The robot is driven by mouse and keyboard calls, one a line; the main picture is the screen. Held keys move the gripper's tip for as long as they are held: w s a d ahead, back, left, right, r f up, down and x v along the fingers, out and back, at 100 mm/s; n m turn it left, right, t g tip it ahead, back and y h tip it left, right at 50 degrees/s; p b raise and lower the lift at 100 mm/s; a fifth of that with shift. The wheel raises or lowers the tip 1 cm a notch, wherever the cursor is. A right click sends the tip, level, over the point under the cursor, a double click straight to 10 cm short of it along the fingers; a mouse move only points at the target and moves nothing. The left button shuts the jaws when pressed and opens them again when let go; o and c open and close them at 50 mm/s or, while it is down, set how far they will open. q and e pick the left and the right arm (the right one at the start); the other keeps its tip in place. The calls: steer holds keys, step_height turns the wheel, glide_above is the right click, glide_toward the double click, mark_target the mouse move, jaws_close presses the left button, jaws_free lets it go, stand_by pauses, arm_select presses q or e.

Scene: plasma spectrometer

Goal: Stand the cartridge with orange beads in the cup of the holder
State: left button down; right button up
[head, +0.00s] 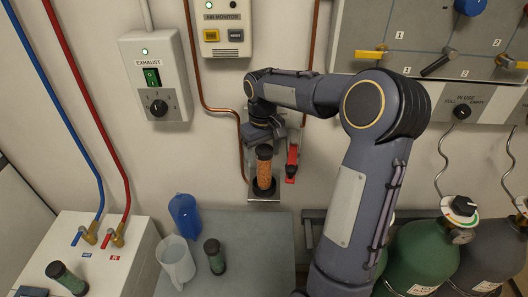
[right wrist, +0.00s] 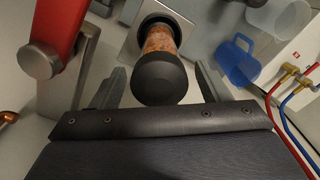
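The cartridge with orange beads (head: 264,172) has black end caps and stands upright in the dark cup of the holder (head: 263,194), a small metal bracket on the wall. In the right wrist view the cartridge (right wrist: 161,68) points its black cap toward me, its far end in the cup's dark ring (right wrist: 160,20). My right gripper (right wrist: 158,84) is open. Its fingers are spread on either side of the cap, with a gap on each side. In the head view the right gripper (head: 264,136) is just above the cartridge, its fingers mostly hidden. My left gripper is out of view.
A red-handled valve (head: 291,165) is close to the right of the holder. Below, a grey bench (head: 255,250) carries a blue jug (head: 185,215), a clear beaker (head: 176,262) and a green cartridge (head: 214,256). Another green cartridge (head: 66,278) is on the white cabinet. Gas cylinders (head: 420,258) stand at right.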

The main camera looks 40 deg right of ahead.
step_height(320, 180, up, 8)
steer(key=shift+s, duration=0.1)
stand_by(0.4)
steer(key=shift+f, duration=0.1)
